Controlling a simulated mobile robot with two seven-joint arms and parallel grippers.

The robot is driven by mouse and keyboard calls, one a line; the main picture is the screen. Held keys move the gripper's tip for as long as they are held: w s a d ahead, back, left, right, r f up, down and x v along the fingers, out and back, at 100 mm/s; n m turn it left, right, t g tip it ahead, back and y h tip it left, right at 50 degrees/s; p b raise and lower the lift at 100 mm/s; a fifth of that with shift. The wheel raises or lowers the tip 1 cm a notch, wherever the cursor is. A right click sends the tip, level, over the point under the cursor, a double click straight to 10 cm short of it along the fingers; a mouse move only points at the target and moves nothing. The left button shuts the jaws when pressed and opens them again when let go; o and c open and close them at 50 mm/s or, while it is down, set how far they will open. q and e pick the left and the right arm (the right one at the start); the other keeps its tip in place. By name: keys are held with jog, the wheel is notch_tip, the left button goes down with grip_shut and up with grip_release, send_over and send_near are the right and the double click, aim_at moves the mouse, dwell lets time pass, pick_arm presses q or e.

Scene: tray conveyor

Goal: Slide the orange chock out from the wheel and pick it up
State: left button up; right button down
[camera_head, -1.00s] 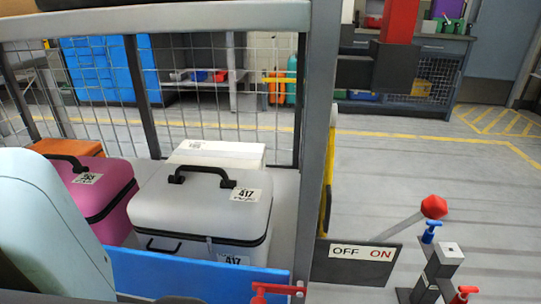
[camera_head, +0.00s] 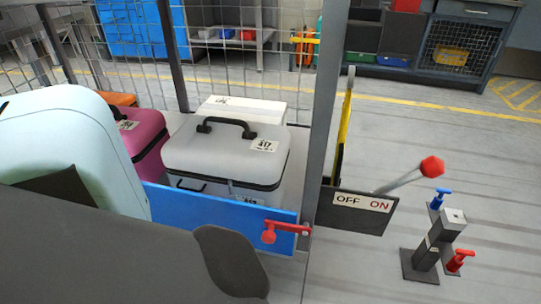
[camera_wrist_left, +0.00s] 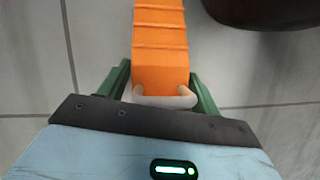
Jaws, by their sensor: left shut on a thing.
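The orange chock (camera_wrist_left: 160,45), a ridged wedge with a pale loop handle (camera_wrist_left: 165,100) at its near end, fills the top middle of the left wrist view. The green fingers of my left gripper (camera_wrist_left: 162,84) are on both sides of its near end and shut on it. A dark rounded thing (camera_wrist_left: 265,8), perhaps the wheel, is at the top right, apart from the chock. The head view shows my left arm at lower left, but not its gripper or the chock. My right gripper is in neither view.
A mesh-sided cart holds a white case (camera_head: 225,155) and a magenta case (camera_head: 145,140) behind a blue front board (camera_head: 215,208). A red latch (camera_head: 285,231), an OFF/ON lever (camera_head: 405,180) and a post with blue and red handles (camera_head: 435,245) stand right. Floor beyond is open.

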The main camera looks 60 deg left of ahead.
pick_arm(q)
jog(key=shift+s+d+f, duration=0.1)
jog(key=shift+s+d, duration=0.05)
jog(key=shift+s, duration=0.1)
jog(key=o, duration=1.5)
jog(key=shift+c, duration=0.2)
jog(key=shift+w, duration=0.15)
jog(key=shift+w+r, duration=0.1)
jog(key=shift+r, duration=0.25)
jog(key=p+v, duration=0.4)
jog(key=v, duration=0.2)
jog(key=shift+d+r, duration=0.2)
jog(key=shift+r, duration=0.35)
